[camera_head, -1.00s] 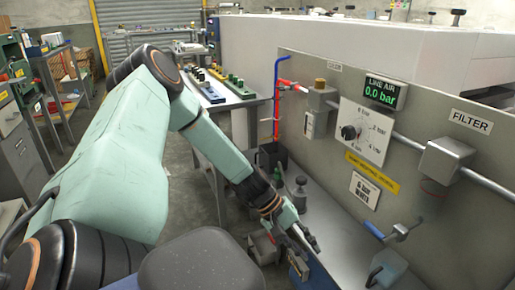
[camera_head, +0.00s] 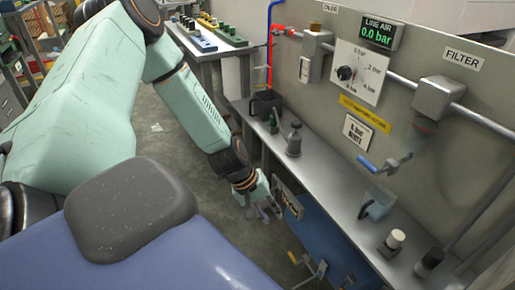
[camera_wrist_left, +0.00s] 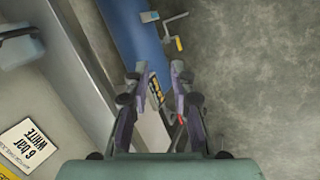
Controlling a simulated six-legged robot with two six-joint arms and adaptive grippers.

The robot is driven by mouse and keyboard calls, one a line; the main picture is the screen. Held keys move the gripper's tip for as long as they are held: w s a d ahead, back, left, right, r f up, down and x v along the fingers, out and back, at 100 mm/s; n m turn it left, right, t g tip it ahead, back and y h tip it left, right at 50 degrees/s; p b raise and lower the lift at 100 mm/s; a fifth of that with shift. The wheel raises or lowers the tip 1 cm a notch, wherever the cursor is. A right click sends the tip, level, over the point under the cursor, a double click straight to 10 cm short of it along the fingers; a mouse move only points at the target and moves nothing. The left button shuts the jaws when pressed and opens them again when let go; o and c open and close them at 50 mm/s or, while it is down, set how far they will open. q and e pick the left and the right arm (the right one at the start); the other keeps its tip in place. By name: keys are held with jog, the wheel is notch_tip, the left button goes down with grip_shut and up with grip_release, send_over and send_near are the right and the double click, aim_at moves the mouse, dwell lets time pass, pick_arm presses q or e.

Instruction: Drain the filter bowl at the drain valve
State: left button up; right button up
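The filter block (camera_head: 439,96) is a grey box on the pipe, below the FILTER sign (camera_head: 462,59). A dim, see-through bowl (camera_head: 420,138) hangs under it. A blue lever (camera_head: 367,163) sticks out to the left from the grey fitting by the bowl; I take it as the drain valve. My left gripper (camera_head: 265,209) is low beside the bench's front edge, well left of and below the lever. Its fingers are apart and empty in the left wrist view (camera_wrist_left: 157,73). My right gripper is out of view.
The grey bench (camera_head: 335,195) carries a blue-grey cup (camera_head: 377,205), a white-topped canister (camera_head: 392,243), a dark cylinder (camera_head: 430,261) and a grey bottle (camera_head: 294,140). The gauge display (camera_head: 380,32) reads 0.0 bar.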

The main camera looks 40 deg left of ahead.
pick_arm(q)
jog(key=shift+s+f, duration=0.15)
jog(key=shift+s, duration=0.6)
jog(key=shift+w, duration=0.1)
